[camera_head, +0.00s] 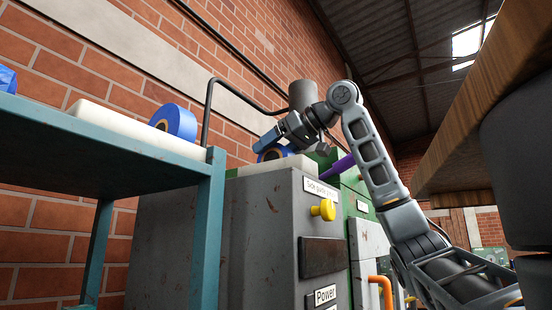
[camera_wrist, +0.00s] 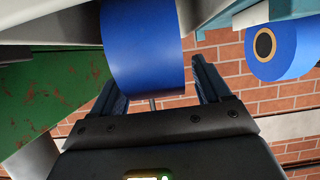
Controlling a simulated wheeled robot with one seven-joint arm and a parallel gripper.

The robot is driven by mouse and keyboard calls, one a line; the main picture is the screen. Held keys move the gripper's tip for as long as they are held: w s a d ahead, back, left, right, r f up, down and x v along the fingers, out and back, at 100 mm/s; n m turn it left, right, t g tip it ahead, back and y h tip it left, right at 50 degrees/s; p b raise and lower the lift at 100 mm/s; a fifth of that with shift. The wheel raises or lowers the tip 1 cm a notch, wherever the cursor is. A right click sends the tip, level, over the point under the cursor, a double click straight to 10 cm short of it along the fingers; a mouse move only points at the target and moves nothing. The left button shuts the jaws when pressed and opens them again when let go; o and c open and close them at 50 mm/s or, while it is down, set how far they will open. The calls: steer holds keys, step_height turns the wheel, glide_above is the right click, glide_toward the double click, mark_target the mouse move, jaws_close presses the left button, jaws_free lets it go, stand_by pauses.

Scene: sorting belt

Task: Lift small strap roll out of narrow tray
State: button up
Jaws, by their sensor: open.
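A blue strap roll (camera_head: 274,154) sits at a pale, narrow tray (camera_head: 295,163) on top of the grey cabinet. My gripper (camera_head: 264,141) is open at this roll, its fingers coming from the right and above. In the wrist view the roll (camera_wrist: 143,45) fills the space between my two fingers (camera_wrist: 157,84), which lie on either side of it. I cannot tell whether they touch it. The tray's inside and the roll's lower part are hidden in the head view.
The cabinet has a yellow knob (camera_head: 324,209). A brick wall (camera_head: 110,65) stands behind.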

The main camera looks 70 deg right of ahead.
steer(key=shift+w+d+f, duration=0.1)
steer(key=shift+w+f, duration=0.1)
steer(key=shift+w, duration=0.2)
steer(key=c, duration=1.1)
steer(key=shift+r, duration=0.1)
